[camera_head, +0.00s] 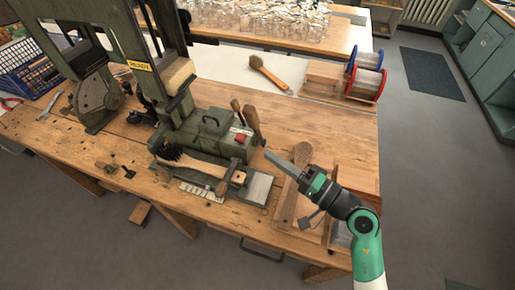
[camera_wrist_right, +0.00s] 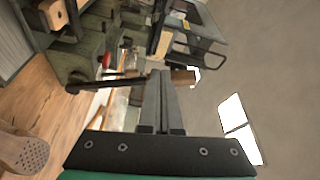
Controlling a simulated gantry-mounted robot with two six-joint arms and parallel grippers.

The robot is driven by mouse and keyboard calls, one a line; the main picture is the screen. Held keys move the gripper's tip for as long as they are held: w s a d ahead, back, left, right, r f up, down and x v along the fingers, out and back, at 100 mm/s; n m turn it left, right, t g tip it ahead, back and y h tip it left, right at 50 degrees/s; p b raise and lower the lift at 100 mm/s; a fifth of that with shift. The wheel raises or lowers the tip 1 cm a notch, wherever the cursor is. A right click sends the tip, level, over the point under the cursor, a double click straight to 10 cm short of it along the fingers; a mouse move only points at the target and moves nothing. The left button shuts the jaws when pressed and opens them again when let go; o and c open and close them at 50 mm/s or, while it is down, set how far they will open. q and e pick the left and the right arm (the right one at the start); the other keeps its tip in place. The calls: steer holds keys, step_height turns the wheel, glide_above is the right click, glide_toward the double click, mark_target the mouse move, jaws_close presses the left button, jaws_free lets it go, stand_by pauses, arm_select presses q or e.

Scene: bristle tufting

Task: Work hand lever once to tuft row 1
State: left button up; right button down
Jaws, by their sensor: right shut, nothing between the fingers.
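The green tufting machine (camera_head: 215,130) stands on the bench, with a brush (camera_head: 205,166) held at its front, dark bristles at the left end. The hand lever's wooden grip (camera_head: 251,117) rises at the machine's right side, beside a smaller wooden-topped lever (camera_head: 236,105). My right gripper (camera_head: 267,154) is shut and empty, just right of and below the grip in the head view. In the right wrist view its closed fingers (camera_wrist_right: 165,75) overlap a wooden grip (camera_wrist_right: 183,76) on a dark rod; I cannot tell whether they touch. My left gripper is not in view.
A wooden tray (camera_head: 285,205) with brush blanks lies under my right arm; a perforated blank (camera_wrist_right: 24,152) shows in the right wrist view. Wire spools (camera_head: 364,83) stand at the back right. A finished-looking brush (camera_head: 268,72) lies behind.

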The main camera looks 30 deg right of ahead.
steer(key=v, duration=0.4)
steer(key=shift+d+f, duration=0.35)
steer(key=shift+r, duration=0.1)
